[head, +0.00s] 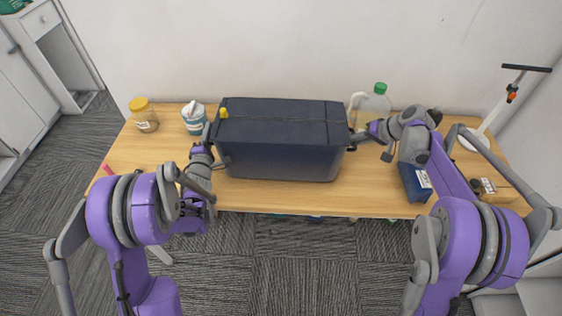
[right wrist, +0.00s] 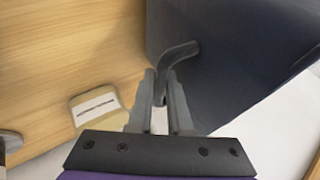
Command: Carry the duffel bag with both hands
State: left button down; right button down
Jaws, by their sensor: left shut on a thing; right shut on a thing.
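The duffel bag (head: 278,150) is a large navy, box-shaped bag at the middle of the wooden table. It looks level; I cannot tell whether its underside touches the table. My left gripper (head: 220,161) is at the bag's left end, shut on it, though its fingertips are small and partly hidden. My right gripper (head: 356,138) is at the bag's right end. In the right wrist view, the right gripper's fingers (right wrist: 163,88) are shut on a dark curved handle (right wrist: 180,53) that sticks out from the bag (right wrist: 225,60).
On the table (head: 155,165) stand a yellow-lidded jar (head: 146,120) and a white-blue container (head: 194,119) at left. A green-capped jug (head: 376,104) is behind the right gripper. A dark blue box (head: 413,184) and a small brown box (head: 500,191) are at right. A wall is behind.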

pick_arm(q)
jog(key=shift+f, duration=0.5)
pick_arm(e)
jog(key=shift+f, duration=0.5)
pick_arm(q)
jog(key=c, duration=0.8)
grip_release()
pick_arm(e)
jog(key=c, duration=0.8)
grip_release()
jog(key=shift+f, duration=0.1)
jog(key=shift+c, duration=0.2)
jog(key=shift+s, duration=0.1)
pick_arm(q)
jog(key=s, duration=0.8)
jog(key=shift+d, duration=0.4)
pick_arm(e)
jog(key=v, duration=1.2)
pick_arm(q)
jog(key=shift+s+f, duration=0.1)
